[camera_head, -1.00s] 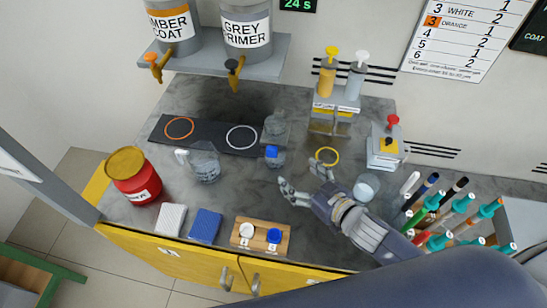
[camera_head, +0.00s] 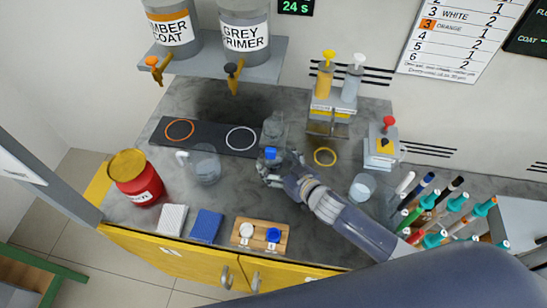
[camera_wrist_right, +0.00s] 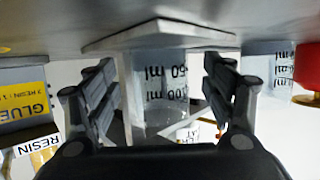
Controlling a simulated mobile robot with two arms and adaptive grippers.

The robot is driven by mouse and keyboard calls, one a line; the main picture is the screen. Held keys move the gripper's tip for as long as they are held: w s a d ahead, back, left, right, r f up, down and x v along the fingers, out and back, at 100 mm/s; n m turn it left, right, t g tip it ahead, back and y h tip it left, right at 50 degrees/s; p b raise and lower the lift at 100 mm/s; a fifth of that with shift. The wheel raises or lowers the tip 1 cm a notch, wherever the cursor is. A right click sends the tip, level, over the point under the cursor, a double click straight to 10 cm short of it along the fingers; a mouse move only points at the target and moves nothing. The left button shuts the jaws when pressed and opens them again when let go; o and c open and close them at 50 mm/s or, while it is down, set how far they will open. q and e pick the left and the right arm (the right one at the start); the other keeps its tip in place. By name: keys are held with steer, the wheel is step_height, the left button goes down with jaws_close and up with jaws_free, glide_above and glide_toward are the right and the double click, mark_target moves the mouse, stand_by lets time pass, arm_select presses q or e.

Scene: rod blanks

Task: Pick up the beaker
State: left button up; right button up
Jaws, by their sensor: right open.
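A clear beaker (camera_wrist_right: 160,90) with black ml marks stands in the right wrist view, which is upside down, on a wide flat foot. My right gripper (camera_wrist_right: 160,100) is open, with one finger on each side of it and gaps still visible. In the head view my right gripper (camera_head: 268,172) is low over the counter, by a blue cap (camera_head: 271,153) and a clear vessel (camera_head: 273,125). The hand hides much there, so I cannot tell which of these is the beaker between the fingers. My left gripper is out of view.
A clear jug (camera_head: 205,168) and a red can (camera_head: 136,181) stand to the left. A two-pump dispenser (camera_head: 335,100) stands at the back. A wooden tray (camera_head: 259,235) lies in front.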

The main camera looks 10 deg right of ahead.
steer(key=shift+w+f, duration=0.1)
steer(key=shift+w, duration=0.15)
steer(key=shift+s, duration=0.1)
steer(key=shift+c, duration=0.6)
steer(key=c, duration=1.1)
steer(key=shift+o, duration=0.2)
